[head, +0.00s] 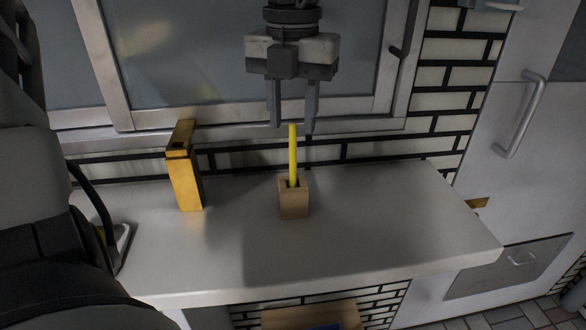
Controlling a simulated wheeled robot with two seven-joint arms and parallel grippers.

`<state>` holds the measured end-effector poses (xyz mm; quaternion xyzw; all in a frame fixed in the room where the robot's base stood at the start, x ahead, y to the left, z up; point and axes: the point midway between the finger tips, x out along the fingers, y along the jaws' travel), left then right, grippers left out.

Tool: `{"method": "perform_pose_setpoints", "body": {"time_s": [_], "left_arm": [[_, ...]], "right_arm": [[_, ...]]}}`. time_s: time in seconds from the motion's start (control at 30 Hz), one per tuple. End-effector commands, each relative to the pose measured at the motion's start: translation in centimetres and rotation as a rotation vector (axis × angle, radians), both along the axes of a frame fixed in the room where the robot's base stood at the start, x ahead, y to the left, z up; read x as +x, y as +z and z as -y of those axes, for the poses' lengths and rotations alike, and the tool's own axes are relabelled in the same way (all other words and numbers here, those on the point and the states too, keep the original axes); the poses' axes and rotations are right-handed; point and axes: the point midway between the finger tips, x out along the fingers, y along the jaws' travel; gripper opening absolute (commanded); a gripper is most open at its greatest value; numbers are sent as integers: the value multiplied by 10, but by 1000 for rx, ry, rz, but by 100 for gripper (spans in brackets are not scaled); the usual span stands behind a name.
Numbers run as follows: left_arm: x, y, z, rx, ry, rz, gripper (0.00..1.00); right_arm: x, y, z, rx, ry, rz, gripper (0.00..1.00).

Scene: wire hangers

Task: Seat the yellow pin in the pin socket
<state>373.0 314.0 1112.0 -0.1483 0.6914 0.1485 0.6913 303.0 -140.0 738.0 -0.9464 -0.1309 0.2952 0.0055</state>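The yellow pin (292,155) stands close to upright, its lower end inside the dark opening of the pin socket (294,205), a small tan block on the light counter. How deep it goes cannot be seen. My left gripper (292,130) is above the socket, pointing down. Its two fingers are apart, with the pin's top end showing between the fingertips and a visible gap on each side. It holds nothing. My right gripper is not in view.
A yellow-gold upright block (185,170) stands on the counter (390,220) left of the socket. The counter right of the socket is clear. A framed window (190,60) and tiled wall lie behind. A grey door with a handle (520,115) is at the right.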

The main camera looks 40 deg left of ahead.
Motion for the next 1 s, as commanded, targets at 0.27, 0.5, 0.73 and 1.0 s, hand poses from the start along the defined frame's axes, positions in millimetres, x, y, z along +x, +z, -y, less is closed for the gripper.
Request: {"method": "perform_pose_setpoints", "body": {"time_s": [0.27,0.5,0.73,1.0], "left_arm": [[2,-29,-1,-1,1,1,36],[2,-30,-1,0,2,2,28],[2,-29,-1,0,2,3,0],[2,-24,-2,2,2,5,0]], "right_arm": [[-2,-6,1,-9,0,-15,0],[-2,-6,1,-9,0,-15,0],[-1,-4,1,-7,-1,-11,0],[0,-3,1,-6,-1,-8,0]]}}
